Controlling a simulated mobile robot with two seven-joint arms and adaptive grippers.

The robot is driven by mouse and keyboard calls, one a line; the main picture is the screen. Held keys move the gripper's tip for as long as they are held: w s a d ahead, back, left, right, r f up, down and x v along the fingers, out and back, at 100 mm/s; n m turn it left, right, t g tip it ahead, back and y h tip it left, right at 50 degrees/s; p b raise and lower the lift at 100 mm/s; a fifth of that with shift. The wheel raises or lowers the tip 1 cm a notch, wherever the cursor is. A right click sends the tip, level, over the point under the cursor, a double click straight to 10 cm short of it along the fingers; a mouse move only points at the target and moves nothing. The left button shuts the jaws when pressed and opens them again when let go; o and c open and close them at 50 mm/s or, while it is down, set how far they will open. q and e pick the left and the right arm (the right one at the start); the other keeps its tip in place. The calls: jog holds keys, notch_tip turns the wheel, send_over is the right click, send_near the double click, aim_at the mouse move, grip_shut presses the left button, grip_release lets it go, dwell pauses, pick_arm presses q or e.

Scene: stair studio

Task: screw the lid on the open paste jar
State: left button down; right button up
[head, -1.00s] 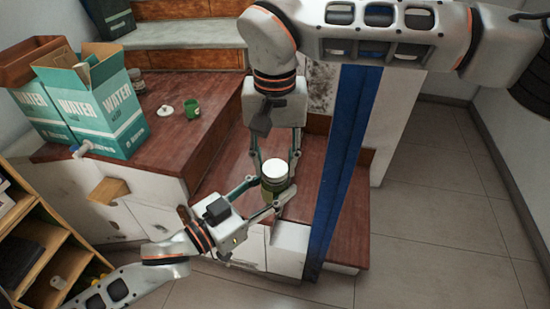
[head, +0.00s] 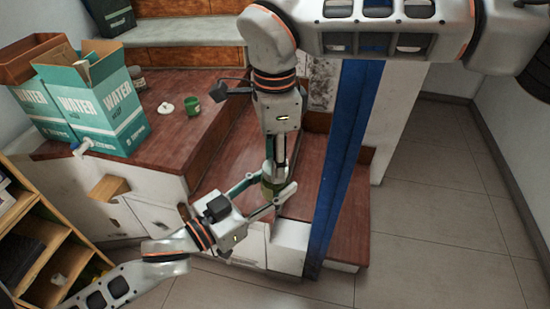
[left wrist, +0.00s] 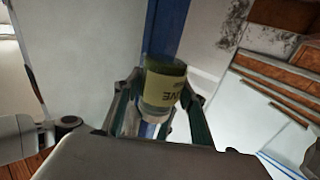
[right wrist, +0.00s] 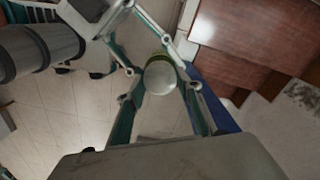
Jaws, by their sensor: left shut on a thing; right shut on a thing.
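A green paste jar (head: 272,190) is held upright between the fingers of my left gripper (head: 266,196), above the lower wooden step. Its pale green label shows upside down in the left wrist view (left wrist: 162,88). A round white lid (right wrist: 160,77) sits at the jar's mouth in the right wrist view, with a green edge of the jar behind it. My right gripper (head: 275,168) comes down from above and is shut on the lid. In the head view the right fingers hide most of the lid. I cannot tell how tightly lid and jar meet.
On the wooden landing (head: 170,84) stand a second green jar (head: 192,106), a loose white lid (head: 165,107) and WATER boxes (head: 100,115). A blue post (head: 345,165) rises close right of my grippers. A shelf (head: 45,235) stands at lower left. Tiled floor (head: 440,220) is clear at right.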

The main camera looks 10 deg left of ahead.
jog(key=m, duration=0.5)
jog(key=shift+m, duration=0.3)
jog(key=m, duration=1)
jog(key=shift+w, duration=0.1)
jog(key=m, duration=0.3)
jog(key=shift+m, duration=0.4)
jog(key=m, duration=0.3)
jog(key=shift+m, duration=0.3)
jog(key=m, duration=1)
jog(key=shift+m, duration=0.3)
jog(key=m, duration=0.4)
jog(key=shift+d+m, duration=0.1)
jog(key=shift+m, duration=0.3)
jog(key=o, duration=0.7)
